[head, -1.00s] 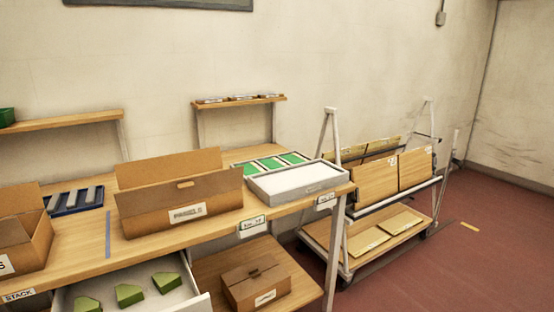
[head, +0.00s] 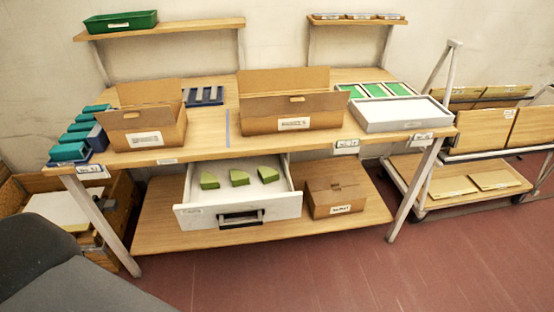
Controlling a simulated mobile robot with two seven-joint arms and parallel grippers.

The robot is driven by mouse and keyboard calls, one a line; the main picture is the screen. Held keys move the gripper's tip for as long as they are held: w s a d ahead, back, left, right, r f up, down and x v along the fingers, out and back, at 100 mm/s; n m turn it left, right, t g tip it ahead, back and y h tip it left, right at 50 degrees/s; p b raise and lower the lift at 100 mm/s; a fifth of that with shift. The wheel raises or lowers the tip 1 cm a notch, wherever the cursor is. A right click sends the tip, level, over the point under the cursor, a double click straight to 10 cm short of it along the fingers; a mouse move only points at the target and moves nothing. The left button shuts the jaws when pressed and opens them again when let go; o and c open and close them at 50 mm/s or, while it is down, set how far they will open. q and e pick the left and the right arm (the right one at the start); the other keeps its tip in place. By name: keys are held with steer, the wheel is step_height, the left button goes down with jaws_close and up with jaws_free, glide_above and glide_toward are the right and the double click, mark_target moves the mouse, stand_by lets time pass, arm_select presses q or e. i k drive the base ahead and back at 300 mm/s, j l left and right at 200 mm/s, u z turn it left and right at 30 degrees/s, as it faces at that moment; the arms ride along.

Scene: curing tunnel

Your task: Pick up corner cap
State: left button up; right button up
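Three green angular blocks, which look like the corner caps, lie apart in an open white drawer (head: 285,209) under the table. The left one (head: 209,181), the middle one (head: 239,177) and the right one (head: 268,173) all rest on the drawer floor. The drawer is pulled out toward me and has a dark handle (head: 240,218) on its front. Neither of my grippers is in view. A dark grey rounded part of my own body fills the lower left corner.
The wooden table (head: 205,153) carries open cardboard boxes (head: 292,124), a blue tray (head: 203,96) and a white-grey tray (head: 400,114). A closed carton (head: 336,196) stands on the lower shelf right of the drawer. A panel trolley (head: 425,205) stands at right. The red floor ahead is clear.

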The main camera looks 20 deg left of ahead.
mark_target(209, 181)
steer(key=u, duration=1.3)
